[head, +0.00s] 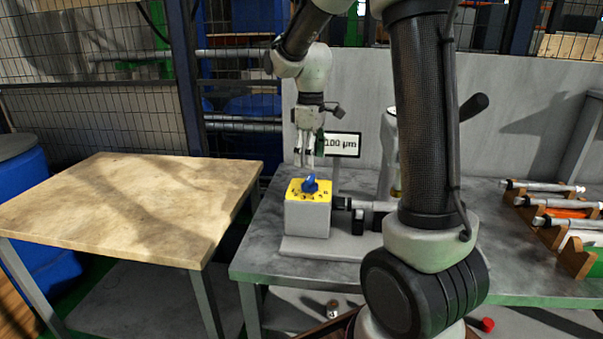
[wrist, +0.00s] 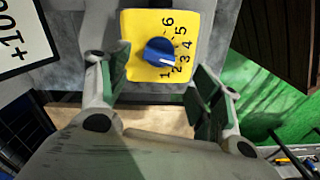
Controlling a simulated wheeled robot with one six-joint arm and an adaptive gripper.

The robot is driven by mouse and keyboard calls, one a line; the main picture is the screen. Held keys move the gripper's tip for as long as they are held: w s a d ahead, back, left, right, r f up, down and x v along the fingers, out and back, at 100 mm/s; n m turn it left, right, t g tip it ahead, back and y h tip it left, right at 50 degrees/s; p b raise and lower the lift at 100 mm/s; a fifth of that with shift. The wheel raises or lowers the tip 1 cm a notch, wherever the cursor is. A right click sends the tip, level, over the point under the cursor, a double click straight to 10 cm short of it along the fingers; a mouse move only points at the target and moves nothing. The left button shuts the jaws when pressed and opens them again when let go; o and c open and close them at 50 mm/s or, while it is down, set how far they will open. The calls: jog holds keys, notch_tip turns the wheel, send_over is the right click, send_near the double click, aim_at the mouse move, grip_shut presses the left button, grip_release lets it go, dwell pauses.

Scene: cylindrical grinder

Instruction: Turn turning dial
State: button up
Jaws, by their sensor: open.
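The turning dial is a blue knob (head: 310,184) on a yellow plate (head: 296,188) on top of a grey box (head: 307,216). In the wrist view the blue knob (wrist: 159,51) sits on the yellow plate (wrist: 134,30), with numbers 1 to 6 along one side. Its white mark points toward about 2 or 3. My gripper (head: 304,160) hangs above the dial with its fingers pointing down. In the wrist view my gripper (wrist: 152,75) is open, its green-padded fingers wide apart with the knob between and beyond them. The fingers appear clear of the knob.
A sign reading 100 µm (head: 342,145) stands close behind the dial box. Grey machine parts (head: 368,214) lie just right of it. A wooden table (head: 125,205) is at the left, with its top bare. Wooden racks with metal shafts (head: 550,220) stand at the right.

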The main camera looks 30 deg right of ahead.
aim_at(309, 176)
jog(key=shift+w+f, duration=0.15)
jog(key=shift+f, duration=0.1)
notch_tip(309, 176, down, 7)
jog(key=shift+f, duration=0.1)
jog(key=shift+c, duration=0.4)
jog(key=c, duration=0.9)
